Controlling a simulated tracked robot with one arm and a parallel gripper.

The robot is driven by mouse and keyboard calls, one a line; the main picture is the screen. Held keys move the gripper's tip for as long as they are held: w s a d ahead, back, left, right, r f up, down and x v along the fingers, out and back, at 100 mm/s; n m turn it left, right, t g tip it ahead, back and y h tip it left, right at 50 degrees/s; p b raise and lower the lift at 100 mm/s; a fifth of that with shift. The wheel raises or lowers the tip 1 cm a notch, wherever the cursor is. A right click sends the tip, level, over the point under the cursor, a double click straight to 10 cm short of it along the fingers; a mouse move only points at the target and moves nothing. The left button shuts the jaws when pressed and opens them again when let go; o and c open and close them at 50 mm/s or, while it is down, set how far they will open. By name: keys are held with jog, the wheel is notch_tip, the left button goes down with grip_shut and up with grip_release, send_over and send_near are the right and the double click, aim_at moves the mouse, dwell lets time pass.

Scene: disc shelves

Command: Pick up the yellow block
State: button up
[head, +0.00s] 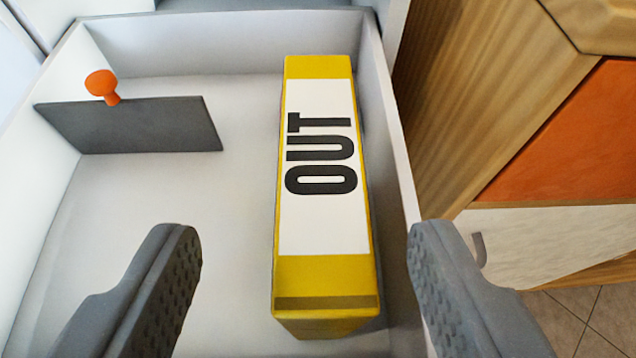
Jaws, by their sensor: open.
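The yellow block (322,275) is a long box with a white label reading "OUT" in black on its upper face. It lies lengthwise in a light grey open drawer or tray (130,225), close to the right wall. My gripper (300,250) shows as two dark grey ridged fingers at the lower left and lower right. The fingers are spread wide, one on each side of the block's near end in the picture. Nothing is between them in contact, and a gap shows on both sides of the block. The right finger overlaps the tray's right wall in view.
A dark grey flat plate (135,125) with an orange knob (101,86) stands in the tray at the left. A wooden cabinet (490,90) with an orange panel (570,140) is to the right.

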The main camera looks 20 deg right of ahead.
aim_at(319, 170)
jog(key=shift+d+b+x, duration=0.2)
jog(key=shift+b+x, duration=0.15)
jog(key=shift+x, duration=0.75)
jog(key=shift+d+b+x, duration=0.15)
jog(key=shift+b+x, duration=0.2)
jog(key=shift+x, duration=0.75)
jog(key=shift+w+d+f, duration=0.15)
jog(key=shift+w+f, duration=0.05)
jog(key=shift+w, duration=0.5)
grip_shut()
